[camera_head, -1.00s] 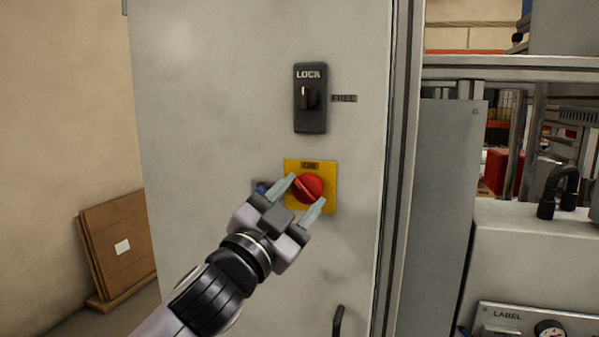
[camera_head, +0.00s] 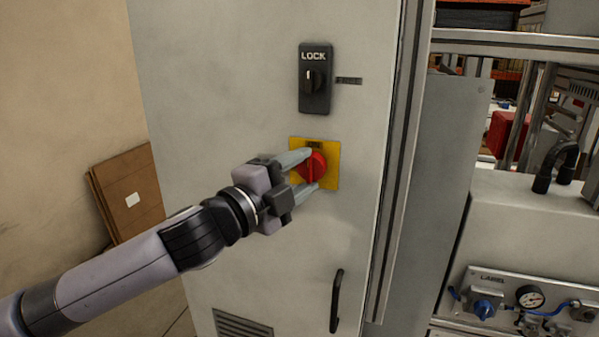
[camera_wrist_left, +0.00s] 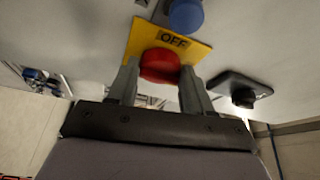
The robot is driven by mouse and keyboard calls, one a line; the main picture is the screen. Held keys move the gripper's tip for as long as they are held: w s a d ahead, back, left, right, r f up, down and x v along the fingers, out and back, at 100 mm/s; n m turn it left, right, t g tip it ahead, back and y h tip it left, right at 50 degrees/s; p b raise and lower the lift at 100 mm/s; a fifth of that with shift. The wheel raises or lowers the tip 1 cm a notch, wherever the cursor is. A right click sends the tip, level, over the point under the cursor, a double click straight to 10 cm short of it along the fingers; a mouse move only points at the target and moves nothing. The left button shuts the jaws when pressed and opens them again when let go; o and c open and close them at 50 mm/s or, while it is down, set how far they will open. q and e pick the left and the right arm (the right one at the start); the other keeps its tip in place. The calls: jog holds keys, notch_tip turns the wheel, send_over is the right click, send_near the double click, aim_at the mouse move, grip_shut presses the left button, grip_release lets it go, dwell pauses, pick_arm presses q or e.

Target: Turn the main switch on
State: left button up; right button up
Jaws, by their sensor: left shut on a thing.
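The main switch is a red rotary knob (camera_head: 317,165) on a yellow plate (camera_head: 333,181) on the front of a grey cabinet. Its raised bar stands about upright in the head view. My left gripper (camera_head: 304,174) comes in from the left and is shut on the red knob, one finger above and one below. In the left wrist view the red knob (camera_wrist_left: 160,65) sits between the two fingertips (camera_wrist_left: 160,80). The yellow plate (camera_wrist_left: 195,50) there carries the word OFF. My right gripper is not in view.
A black LOCK switch (camera_head: 314,80) is above the plate. A blue button (camera_wrist_left: 185,15) shows near the plate in the wrist view. A black door handle (camera_head: 337,300) is lower down. Cardboard (camera_head: 127,195) leans at the left; a gauge panel (camera_head: 530,298) is at the right.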

pick_arm(q)
jog(key=shift+m, duration=0.3)
jog(key=o, duration=1)
jog(key=shift+o, duration=0.2)
jog(key=b+v, duration=0.1)
jog(key=v, duration=0.6)
